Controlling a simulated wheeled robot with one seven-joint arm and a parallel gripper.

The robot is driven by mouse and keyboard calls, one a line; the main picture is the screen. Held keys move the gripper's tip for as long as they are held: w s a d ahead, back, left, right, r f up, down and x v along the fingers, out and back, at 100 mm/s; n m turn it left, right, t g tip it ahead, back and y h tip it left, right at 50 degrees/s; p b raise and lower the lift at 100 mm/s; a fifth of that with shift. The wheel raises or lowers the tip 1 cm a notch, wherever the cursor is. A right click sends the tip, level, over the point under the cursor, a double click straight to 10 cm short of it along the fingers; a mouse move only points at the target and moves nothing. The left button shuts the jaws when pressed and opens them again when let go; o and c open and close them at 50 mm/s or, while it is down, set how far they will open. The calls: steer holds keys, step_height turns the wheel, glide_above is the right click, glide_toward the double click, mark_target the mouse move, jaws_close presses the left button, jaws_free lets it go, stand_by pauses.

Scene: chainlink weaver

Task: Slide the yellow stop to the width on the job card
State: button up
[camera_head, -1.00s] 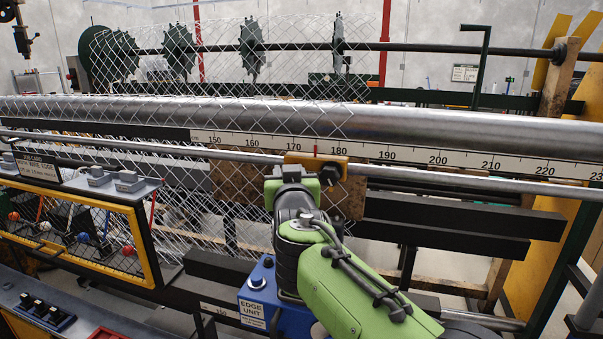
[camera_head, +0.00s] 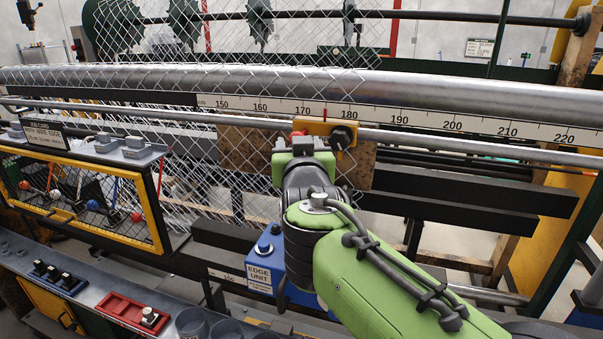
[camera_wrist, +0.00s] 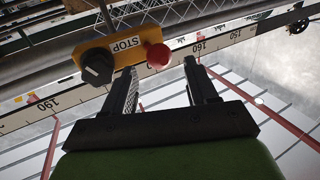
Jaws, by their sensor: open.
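The yellow stop (camera_head: 317,128) sits on the rail below the white scale (camera_head: 376,113). Its red pointer stands between the 170 and 180 marks, roughly midway. In the wrist view the stop (camera_wrist: 122,58) shows a STOP label, a black knob (camera_wrist: 97,66) and a red knob (camera_wrist: 158,55). My gripper (camera_wrist: 162,68) is open, its two fingers on either side of the red knob's line, with nothing visibly gripped. In the head view my gripper (camera_head: 301,143) is just in front of the stop's left part; contact cannot be told. The job card (camera_head: 45,135) is at left, its writing too blurred to read.
A thick steel roller (camera_head: 440,92) and wire mesh (camera_head: 290,55) lie behind the scale. A yellow-framed mesh box (camera_head: 155,215) and a red switch panel (camera_head: 133,312) are at left. The rail right of the stop looks clear.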

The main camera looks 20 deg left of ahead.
steer(key=b+v, duration=0.2)
steer(key=v, duration=0.8)
steer(key=shift+s, duration=0.3)
steer(key=s+d+f+m+g+h, duration=0.1)
steer(key=s+d+f+g+h, duration=0.1)
steer(key=d+f, duration=0.35)
steer(key=s+d+f+m+g+h, duration=0.1)
steer(key=d+f+h, duration=0.1)
steer(key=d, duration=0.7)
steer(key=s+d+f+m+g+h, duration=0.1)
steer(key=s+d+f+g+h, duration=0.1)
steer(key=d+f, duration=0.35)
steer(key=s+d+f+g, duration=0.3)
steer(key=s+d+f, duration=0.2)
steer(key=s, duration=0.3)
steer(key=s+d+f+m+g+h, duration=0.1)
steer(key=s+d+f+g, duration=0.2)
steer(key=s+f, duration=0.3)
steer(key=shift+s+d+f+m, duration=0.3)
steer(key=shift+s+d+f, duration=0.1)
steer(key=shift+s+d, duration=0.5)
